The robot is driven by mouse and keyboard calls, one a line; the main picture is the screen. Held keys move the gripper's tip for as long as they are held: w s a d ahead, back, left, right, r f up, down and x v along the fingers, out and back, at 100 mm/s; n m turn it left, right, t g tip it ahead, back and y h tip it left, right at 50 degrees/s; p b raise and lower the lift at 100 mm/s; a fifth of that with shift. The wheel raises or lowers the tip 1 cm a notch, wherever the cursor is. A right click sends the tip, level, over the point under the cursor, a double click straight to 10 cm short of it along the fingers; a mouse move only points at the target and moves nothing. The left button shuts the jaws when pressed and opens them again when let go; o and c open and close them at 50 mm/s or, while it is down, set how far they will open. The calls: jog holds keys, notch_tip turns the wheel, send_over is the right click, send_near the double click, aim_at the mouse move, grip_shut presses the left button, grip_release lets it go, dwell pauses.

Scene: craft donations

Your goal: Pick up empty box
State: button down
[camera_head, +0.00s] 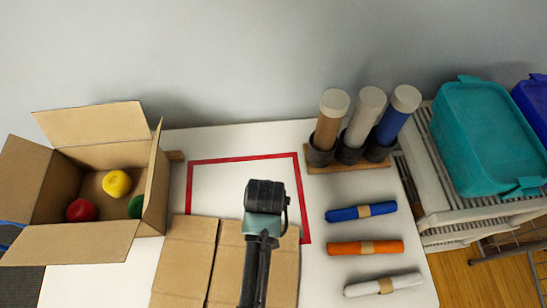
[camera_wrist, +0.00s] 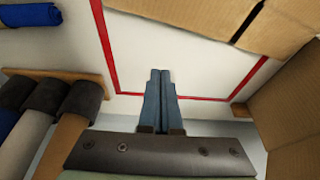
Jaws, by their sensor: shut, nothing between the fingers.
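An open cardboard box (camera_head: 100,243) stands at the left of the white table with its flaps out. It holds a yellow ball (camera_head: 117,183), a red ball (camera_head: 81,210) and a partly hidden green ball (camera_head: 136,207). Brown cardboard panels (camera_head: 186,255) lie at the front middle, partly behind my arm; I cannot tell whether they form a closed box or a flattened one. The panels also show in the wrist view (camera_wrist: 205,18). My gripper (camera_wrist: 160,74) is shut and empty, pointing over the white area inside the red outline (camera_head: 240,157), touching no box.
Three tubes (camera_head: 330,118) stand in dark cups on a wooden base at the back right. Blue (camera_head: 343,214), orange (camera_head: 345,248) and whitish (camera_head: 364,287) rolls lie in front. A teal bin (camera_head: 485,140) sits on a rack further right. The outlined area is mostly clear.

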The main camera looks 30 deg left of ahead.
jog(key=x, duration=0.3)
jog(key=b+x, duration=0.1)
jog(key=x, duration=0.5)
jog(key=shift+s+a+f, duration=0.1)
jog(key=shift+s+f, duration=0.15)
jog(key=shift+s, duration=0.05)
jog(key=s, duration=0.1)
jog(key=s+d+p, duration=0.1)
jog(key=shift+s+d+p, duration=0.3)
jog(key=shift+s+d, duration=0.25)
jog(key=shift+s, duration=0.1)
jog(key=s+d+p, duration=0.1)
jog(key=s+p, duration=0.1)
jog(key=s+d+p, duration=0.1)
jog(key=s, duration=0.1)
jog(key=shift+s+d+r, duration=0.1)
jog(key=shift+s+d, duration=0.05)
jog(key=shift+d, duration=0.15)
